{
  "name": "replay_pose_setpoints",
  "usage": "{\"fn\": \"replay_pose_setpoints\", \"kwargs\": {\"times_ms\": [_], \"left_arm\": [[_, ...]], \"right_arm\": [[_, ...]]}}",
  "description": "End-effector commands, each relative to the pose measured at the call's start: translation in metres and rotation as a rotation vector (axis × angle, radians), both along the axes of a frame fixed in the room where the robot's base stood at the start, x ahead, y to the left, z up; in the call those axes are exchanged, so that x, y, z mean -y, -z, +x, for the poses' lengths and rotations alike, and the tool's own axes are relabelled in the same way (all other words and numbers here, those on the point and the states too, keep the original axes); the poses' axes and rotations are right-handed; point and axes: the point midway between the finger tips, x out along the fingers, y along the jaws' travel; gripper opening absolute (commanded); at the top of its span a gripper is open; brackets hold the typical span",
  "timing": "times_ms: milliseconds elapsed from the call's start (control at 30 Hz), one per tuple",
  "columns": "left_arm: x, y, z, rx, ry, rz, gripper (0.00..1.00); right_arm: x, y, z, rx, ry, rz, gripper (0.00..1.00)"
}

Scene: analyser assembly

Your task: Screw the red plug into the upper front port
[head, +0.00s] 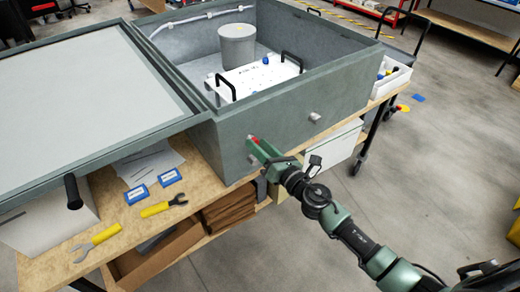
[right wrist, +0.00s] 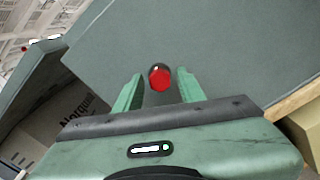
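The red plug (head: 253,139) shows in the head view at the front wall of the grey-green analyser box (head: 290,125), at the tips of my right gripper (head: 257,145). In the right wrist view the plug (right wrist: 159,80) is a round red end with a dark upper edge. It lies between the two green fingers (right wrist: 159,84), with a visible gap on each side, so the gripper looks open around it. The upper front port is hidden behind the plug and fingers; I cannot tell how deep the plug sits. My left gripper is not in view.
A pale fitting (head: 314,117) sticks out of the wall to the right; a small grey one (head: 252,158) is below the plug.

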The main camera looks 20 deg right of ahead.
Motion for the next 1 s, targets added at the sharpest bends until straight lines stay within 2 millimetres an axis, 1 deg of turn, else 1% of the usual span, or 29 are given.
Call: {"fn": "replay_pose_setpoints", "kwargs": {"times_ms": [100,133,167,200,267,400,467,567,600,800,1000], "left_arm": [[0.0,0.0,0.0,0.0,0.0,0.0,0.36],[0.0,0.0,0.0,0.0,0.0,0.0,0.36],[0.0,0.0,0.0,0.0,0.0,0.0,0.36],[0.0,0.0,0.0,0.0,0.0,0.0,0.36],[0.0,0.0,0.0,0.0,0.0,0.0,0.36],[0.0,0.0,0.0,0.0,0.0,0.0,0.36],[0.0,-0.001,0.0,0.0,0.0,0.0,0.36],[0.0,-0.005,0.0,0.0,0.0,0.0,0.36],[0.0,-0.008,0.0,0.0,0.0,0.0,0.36],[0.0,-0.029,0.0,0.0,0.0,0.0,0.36],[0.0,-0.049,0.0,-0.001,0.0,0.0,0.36]], "right_arm": [[0.0,0.0,0.0,-0.002,0.0,0.005,0.39],[0.0,0.0,0.0,-0.002,0.0,0.005,0.37],[0.0,0.0,0.0,-0.002,0.0,0.006,0.28],[0.0,0.0,0.0,-0.003,0.001,0.006,0.17],[0.0,0.0,0.0,-0.003,0.001,0.007,0.0],[0.0,0.0,0.0,-0.006,0.001,0.014,0.0],[0.0,0.0,0.0,-0.023,0.002,0.059,0.0],[0.0,0.0,0.0,-0.097,0.002,0.263,0.0],[0.0,0.0,0.0,-0.138,0.003,0.377,0.0],[0.0,-0.001,0.0,-0.346,0.004,0.942,0.0],[-0.001,0.001,0.0,-0.513,0.003,1.401,0.0]]}}
